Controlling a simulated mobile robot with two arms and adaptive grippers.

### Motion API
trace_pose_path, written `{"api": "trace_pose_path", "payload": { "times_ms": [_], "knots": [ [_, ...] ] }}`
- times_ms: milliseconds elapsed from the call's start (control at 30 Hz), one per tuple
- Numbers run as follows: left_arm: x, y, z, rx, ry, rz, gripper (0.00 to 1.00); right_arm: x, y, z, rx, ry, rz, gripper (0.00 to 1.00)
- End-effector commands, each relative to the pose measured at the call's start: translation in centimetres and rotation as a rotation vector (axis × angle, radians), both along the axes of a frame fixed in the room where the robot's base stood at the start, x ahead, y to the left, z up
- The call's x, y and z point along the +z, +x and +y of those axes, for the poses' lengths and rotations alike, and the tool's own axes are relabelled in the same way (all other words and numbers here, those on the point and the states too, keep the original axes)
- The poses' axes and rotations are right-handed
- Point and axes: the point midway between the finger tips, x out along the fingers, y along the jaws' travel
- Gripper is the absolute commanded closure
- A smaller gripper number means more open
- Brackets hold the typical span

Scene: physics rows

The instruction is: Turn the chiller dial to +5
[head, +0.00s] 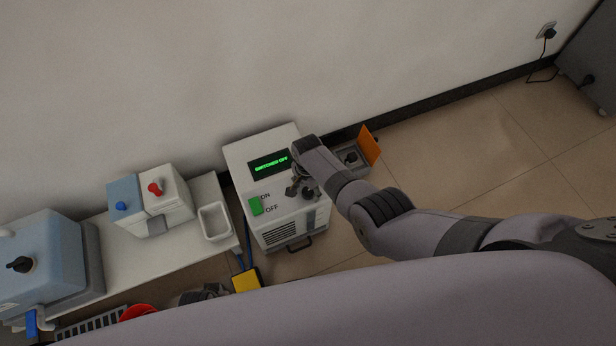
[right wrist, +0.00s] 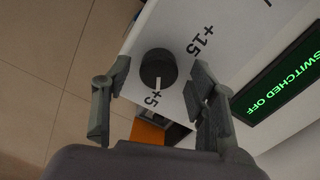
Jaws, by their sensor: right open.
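The chiller (head: 275,228) is a white box against the wall. Its black display (head: 269,164) reads "SWITCHED OFF" in green; part of the display also shows in the right wrist view (right wrist: 285,88). The round black dial (right wrist: 158,66) has a white mark pointing towards the printed +5; +15 is printed beside it. My right gripper (right wrist: 159,78) is open, its fingers on either side of the dial with visible gaps. In the head view my right gripper (head: 301,187) is at the chiller's front and partly hides the dial area. My left gripper is not in view.
A green rocker switch (head: 256,206) marked ON and OFF is left of the dial. A grey box with an orange flap (head: 369,146) stands right of the chiller. A bench (head: 120,262) with a white tray (head: 214,222) is at left.

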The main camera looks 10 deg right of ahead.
Motion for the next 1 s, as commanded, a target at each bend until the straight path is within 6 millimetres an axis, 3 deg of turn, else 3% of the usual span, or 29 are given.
{"api": "trace_pose_path", "payload": {
  "times_ms": [267,733,1000],
  "knots": [
    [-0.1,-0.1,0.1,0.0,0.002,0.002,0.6,2.6,-0.1,-0.1,-0.002,0.001,-0.002,0.47],
    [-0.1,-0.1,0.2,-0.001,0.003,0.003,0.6,9.6,0.0,0.0,-0.002,0.001,-0.003,0.47],
    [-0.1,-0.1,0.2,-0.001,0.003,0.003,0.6,11.2,-0.1,0.0,-0.002,0.001,0.001,0.47]
  ]
}}
